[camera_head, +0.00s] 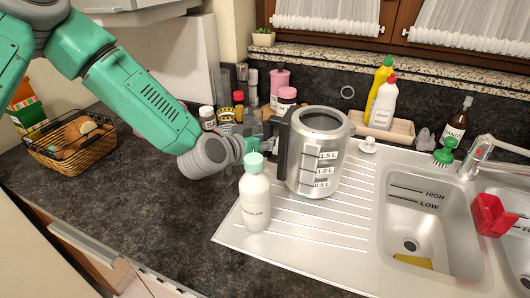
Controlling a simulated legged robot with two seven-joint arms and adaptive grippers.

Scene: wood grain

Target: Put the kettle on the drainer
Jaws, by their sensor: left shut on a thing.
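The kettle (330,145) is a silver open-topped jug with litre marks and a dark handle on its left side. It is upright over the back part of the white ribbed drainer (300,235). I cannot tell whether its base touches the drainer. My left gripper (268,140) reaches in from the left and is shut on the kettle's handle; its fingers are partly hidden behind the handle and a white bottle's cap. My right gripper is not in view.
The white bottle (255,205) with a mint cap stands on the drainer's left part, close in front of the kettle. A small white knobbed piece (368,145) is behind right. The sink (420,220) is right. Jars and a basket (72,155) stand left. The drainer's front is clear.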

